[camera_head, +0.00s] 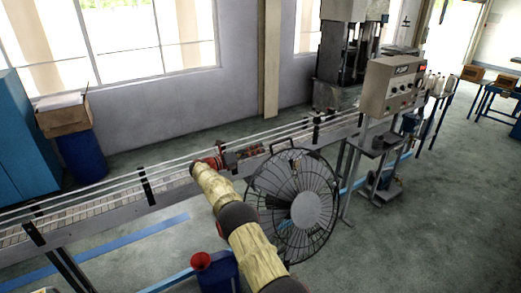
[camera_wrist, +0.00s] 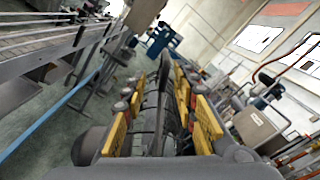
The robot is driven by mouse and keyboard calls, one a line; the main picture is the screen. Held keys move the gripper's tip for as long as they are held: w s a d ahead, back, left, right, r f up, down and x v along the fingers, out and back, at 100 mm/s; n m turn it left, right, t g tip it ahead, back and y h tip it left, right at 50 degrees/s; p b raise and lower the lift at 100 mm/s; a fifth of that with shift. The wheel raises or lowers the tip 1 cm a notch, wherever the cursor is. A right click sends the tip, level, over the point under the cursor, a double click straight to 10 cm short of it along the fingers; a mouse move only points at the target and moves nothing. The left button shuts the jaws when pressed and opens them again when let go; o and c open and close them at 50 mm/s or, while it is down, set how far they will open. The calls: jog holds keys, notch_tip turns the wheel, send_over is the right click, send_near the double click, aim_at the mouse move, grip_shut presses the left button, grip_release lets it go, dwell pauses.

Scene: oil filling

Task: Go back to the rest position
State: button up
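My gripper (camera_head: 232,160) is at the end of my arm, above or close beside the conveyor in the head view. In the wrist view my gripper (camera_wrist: 161,82) shows two fingers with yellow plates and a gap between them, so it looks open. A dark upright shape with thin curved lines shows between the fingers. I cannot tell what it is, and I see nothing clearly gripped. My arm stretches from the bottom of the head view up to the conveyor (camera_head: 170,190).
A black caged fan (camera_head: 310,212) stands just right of my arm. A control box (camera_head: 391,88) stands beyond it. A blue container with a red top (camera_head: 201,261) is low by my arm. A blue barrel (camera_head: 82,155) bears a cardboard box (camera_head: 63,118). Floor at right is clear.

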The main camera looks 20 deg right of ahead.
jog(key=shift+r, duration=0.1)
dwell(0.4)
jog(key=s+a+r+m+y+b, duration=0.1)
jog(key=s+r+m+y+b, duration=0.6)
jog(key=s, duration=0.5)
jog(key=s+a+m+y+b, duration=0.2)
jog(key=s+a+m, duration=0.15)
jog(key=s, duration=0.45)
jog(key=s+a+m+y+b, duration=0.1)
jog(key=s+a+m+b, duration=0.2)
jog(key=s, duration=0.6)
jog(key=s+a+f+m+t+y+b, duration=0.1)
jog(key=s+a+f+m+y+b, duration=0.1)
jog(key=s+f, duration=0.4)
jog(key=s+a+f+m+t+y+b, duration=0.1)
jog(key=s+a+f+m+y+b, duration=0.2)
jog(key=s, duration=1.2)
jog(key=s+a+f+m+t+y+b, duration=0.1)
jog(key=s+a+f+m+b, duration=0.3)
jog(key=s+a+f+m, duration=0.5)
jog(key=s+y, duration=0.1)
jog(key=s, duration=0.1)
jog(key=shift+s+y, duration=0.35)
jog(key=shift+y, duration=0.05)
